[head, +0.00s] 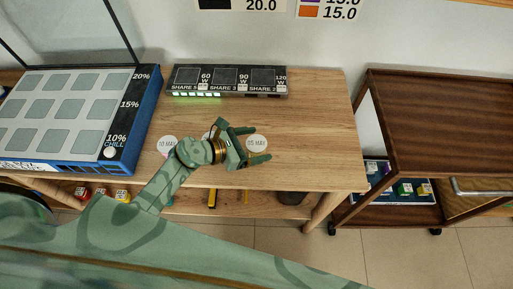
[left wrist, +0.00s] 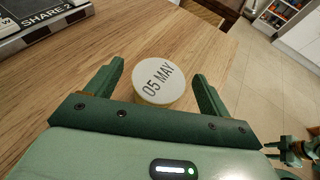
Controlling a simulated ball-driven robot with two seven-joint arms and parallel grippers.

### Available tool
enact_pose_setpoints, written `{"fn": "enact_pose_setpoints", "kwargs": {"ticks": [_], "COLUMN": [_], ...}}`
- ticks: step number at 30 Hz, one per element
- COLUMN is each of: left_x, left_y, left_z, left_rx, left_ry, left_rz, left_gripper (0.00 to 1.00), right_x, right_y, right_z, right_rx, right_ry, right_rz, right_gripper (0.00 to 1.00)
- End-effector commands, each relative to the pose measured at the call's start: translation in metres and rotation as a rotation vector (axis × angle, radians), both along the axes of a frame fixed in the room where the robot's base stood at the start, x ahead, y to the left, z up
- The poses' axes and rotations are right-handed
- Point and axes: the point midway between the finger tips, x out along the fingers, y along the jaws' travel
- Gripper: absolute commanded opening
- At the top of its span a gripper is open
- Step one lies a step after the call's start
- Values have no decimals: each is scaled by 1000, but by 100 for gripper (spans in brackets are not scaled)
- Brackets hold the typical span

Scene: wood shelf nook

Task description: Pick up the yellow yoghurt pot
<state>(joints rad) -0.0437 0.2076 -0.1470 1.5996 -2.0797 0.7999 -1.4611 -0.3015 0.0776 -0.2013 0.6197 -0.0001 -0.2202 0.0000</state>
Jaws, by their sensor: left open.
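A pot with a round white lid marked "05 MAY" (head: 257,143) stands on the wooden table, and it also shows in the left wrist view (left wrist: 158,80). The thin strip of its side that shows is pale cream-yellow. My left gripper (head: 260,144) is open, with one finger on each side of this pot; I cannot tell whether either finger touches it. Another white-lidded pot marked "10 MAY" (head: 168,144) stands to the left. A third lid (head: 206,135) is mostly hidden behind my left wrist. A green part of mine, perhaps my right gripper (left wrist: 272,149), shows small in the left wrist view.
A black charging station (head: 228,80) stands at the table's back. A blue-edged chill display (head: 70,115) stands at the left. A dark wooden cart (head: 440,110) is at the right. Small items lie on the shelf below. The table right of the gripper is clear.

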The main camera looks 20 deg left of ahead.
Motion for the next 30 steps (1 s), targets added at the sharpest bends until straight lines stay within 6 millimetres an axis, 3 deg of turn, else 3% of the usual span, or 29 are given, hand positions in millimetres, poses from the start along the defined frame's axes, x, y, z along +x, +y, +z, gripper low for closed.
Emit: {"fn": "enact_pose_setpoints", "kwargs": {"ticks": [5,12,13,18,30], "left_x": [17,19,18,18,18], "left_y": [-16,-18,-18,-18,-18], "left_z": [-10,-10,-10,-10,-3], "left_rx": [-2,0,0,0,0], "left_ry": [0,0,0,0,-2], "left_rz": [2,1,1,1,1], "left_gripper": [81,81,78,31,30], "right_x": [0,1,1,1,2], "right_y": [-2,-4,-4,-4,-3], "right_z": [-6,-6,-6,-6,-2], "right_rx": [-3,-5,-5,-5,-5], "right_ry": [2,0,0,0,-2], "right_rz": [1,1,1,0,-1], "right_gripper": [36,36,36,36,36]}}
